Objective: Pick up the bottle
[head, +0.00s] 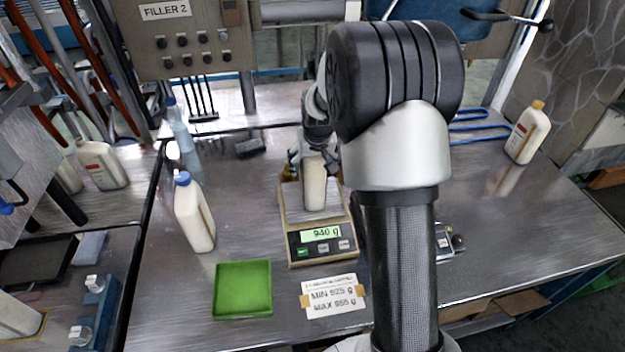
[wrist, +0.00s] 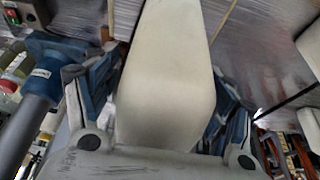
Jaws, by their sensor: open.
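A white bottle (head: 314,188) stands upright on the scale (head: 320,244), whose display reads 940 g. My gripper (head: 313,158) is at the bottle's upper part, with my arm partly hiding it in the head view. In the wrist view, the pale bottle (wrist: 165,75) fills the space between the two open fingers of my gripper (wrist: 163,88), one on each side. Whether the fingers touch it cannot be told. The bottle's cap is hidden in both views.
A blue-capped bottle (head: 194,218) stands left of the scale, and a yellow-capped bottle (head: 527,132) stands at the far right. A green tray (head: 242,290) and a MIN/MAX weight card (head: 333,297) lie in front. The filler panel (head: 185,40) is behind. The right tabletop is mostly clear.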

